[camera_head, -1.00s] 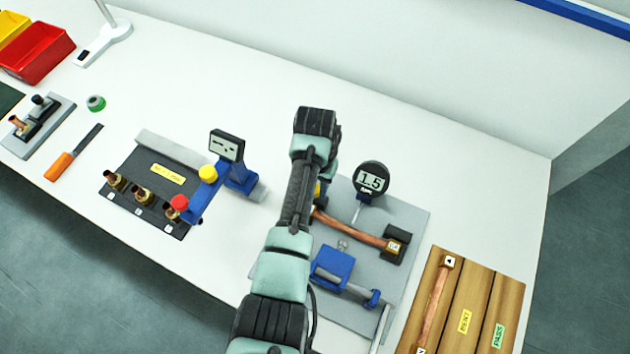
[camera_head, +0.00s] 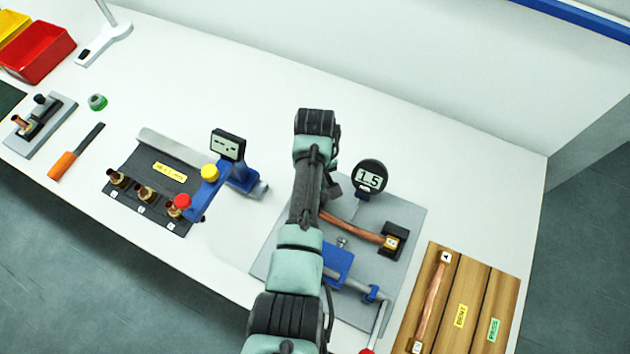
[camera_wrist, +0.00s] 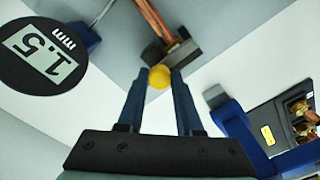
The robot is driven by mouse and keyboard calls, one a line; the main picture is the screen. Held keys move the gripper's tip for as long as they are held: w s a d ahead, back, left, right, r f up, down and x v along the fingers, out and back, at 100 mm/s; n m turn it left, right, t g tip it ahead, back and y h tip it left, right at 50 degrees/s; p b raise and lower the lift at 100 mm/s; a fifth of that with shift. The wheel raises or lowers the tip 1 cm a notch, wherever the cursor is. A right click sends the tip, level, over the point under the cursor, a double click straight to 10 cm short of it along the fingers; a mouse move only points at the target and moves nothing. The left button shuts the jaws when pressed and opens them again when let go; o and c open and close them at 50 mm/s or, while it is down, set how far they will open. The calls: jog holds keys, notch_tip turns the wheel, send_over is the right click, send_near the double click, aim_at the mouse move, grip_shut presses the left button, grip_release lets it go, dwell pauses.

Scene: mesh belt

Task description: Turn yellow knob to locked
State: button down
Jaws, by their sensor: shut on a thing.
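A round yellow knob (camera_wrist: 160,77) sits between the two blue fingertips of my gripper (camera_wrist: 160,74) in the wrist view, and the fingers are shut on it. It lies close to the dark end block of a copper pipe (camera_wrist: 156,20). In the head view my arm hides this knob and my fingertips, above the left part of the grey fixture plate (camera_head: 385,215). A second yellow knob (camera_head: 209,172) tops the blue measuring tool (camera_head: 240,180) to the left, apart from my gripper. I cannot read any lock marking.
A gauge reading 1.5 (camera_head: 370,177) stands at the plate's back. A blue clamp (camera_head: 338,264) is at its front, beside my arm. A wooden sorting tray (camera_head: 480,290) lies right. A black rack (camera_head: 150,180) with several brass fittings lies left.

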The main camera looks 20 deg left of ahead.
jog(key=shift+w+r, duration=0.1)
dwell(0.4)
jog(key=c, duration=0.6)
grip_release()
jog(key=shift+o, duration=0.2)
notch_tip(320, 180, up, 13)
jog(key=b, duration=0.1)
